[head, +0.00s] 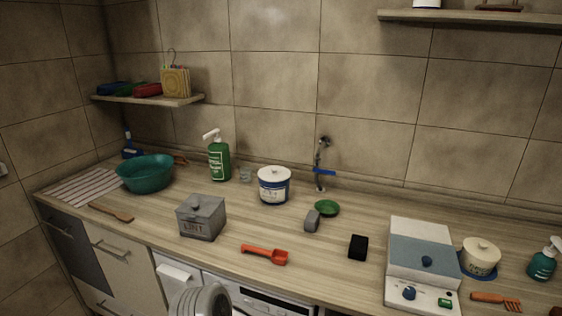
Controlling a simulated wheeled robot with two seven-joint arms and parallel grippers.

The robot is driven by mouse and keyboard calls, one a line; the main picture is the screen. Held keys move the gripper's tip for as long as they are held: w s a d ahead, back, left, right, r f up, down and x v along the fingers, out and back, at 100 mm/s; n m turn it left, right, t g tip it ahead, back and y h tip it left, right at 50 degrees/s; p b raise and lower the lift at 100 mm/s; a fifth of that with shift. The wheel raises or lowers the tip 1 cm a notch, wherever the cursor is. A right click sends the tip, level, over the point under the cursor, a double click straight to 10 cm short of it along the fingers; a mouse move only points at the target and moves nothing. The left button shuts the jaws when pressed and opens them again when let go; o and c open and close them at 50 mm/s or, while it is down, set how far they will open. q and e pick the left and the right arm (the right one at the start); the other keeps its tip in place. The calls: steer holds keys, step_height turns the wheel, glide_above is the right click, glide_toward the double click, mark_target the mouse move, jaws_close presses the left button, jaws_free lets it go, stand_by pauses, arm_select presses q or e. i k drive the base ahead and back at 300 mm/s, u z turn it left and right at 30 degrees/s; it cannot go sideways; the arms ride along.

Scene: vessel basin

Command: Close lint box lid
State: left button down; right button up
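The grey lint box (199,224) stands on the wooden counter, left of the middle, with "LINT" lettered on its front. Its grey lid (201,203) has a small knob on top and lies over the box opening. The lid looks down on the box; I cannot tell whether a small gap is left under it.
A black block (358,247) and scale-like device (424,262) stand right.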

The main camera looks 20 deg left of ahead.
mark_target(205, 206)
steer(key=z, duration=2.15)
steer(key=k, duration=1.85)
steer(key=u, duration=1.8)
steer(key=i, duration=0.3)
steer(key=z, duration=0.15)
